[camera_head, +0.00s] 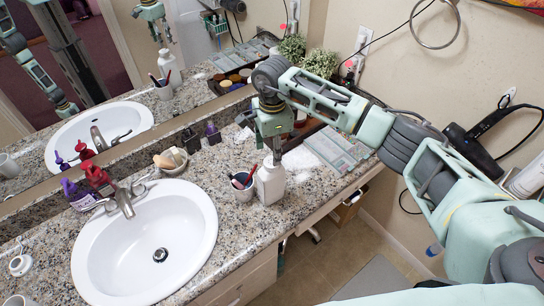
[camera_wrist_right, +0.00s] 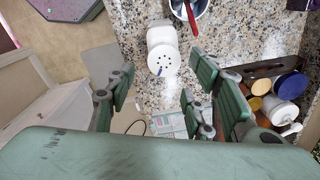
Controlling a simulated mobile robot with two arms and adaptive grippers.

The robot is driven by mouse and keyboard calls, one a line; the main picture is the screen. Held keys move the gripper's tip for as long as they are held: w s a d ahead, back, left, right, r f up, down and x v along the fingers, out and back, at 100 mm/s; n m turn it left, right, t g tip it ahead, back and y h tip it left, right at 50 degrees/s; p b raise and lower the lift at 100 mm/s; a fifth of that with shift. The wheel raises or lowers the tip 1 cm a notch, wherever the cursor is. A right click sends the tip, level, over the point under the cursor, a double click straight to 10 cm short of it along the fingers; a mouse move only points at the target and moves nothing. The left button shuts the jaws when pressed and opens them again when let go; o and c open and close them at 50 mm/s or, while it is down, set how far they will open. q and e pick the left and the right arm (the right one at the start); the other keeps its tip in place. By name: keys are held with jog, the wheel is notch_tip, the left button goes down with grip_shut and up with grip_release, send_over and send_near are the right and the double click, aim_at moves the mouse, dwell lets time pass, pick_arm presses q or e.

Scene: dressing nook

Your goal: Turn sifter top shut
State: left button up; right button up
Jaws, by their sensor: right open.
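A white sifter bottle (camera_head: 270,184) stands upright on the granite counter, right of the sink. In the right wrist view its round white top (camera_wrist_right: 163,61) shows small dark holes and a small blue mark near its edge. My right gripper (camera_head: 273,158) points down just above the bottle in the head view and hides part of its top. In the right wrist view my right gripper (camera_wrist_right: 158,95) has its fingers spread apart with nothing between them; the bottle top lies beyond them. My left gripper is not directly in view.
A cup (camera_head: 243,188) with a red-handled item stands close left of the bottle. The white sink (camera_head: 145,240) is farther left. Behind are a dark tray with jars, a dish of soaps (camera_head: 171,160) and a grey palette (camera_head: 337,150). The counter's front edge is close.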

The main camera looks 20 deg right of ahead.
aim_at(271, 163)
notch_tip(271, 163, down, 4)
jog(key=shift+r+p, duration=0.1)
jog(key=shift+p, duration=0.55)
jog(key=shift+f, duration=0.6)
jog(key=c, duration=1.1)
jog(key=shift+o, duration=0.2)
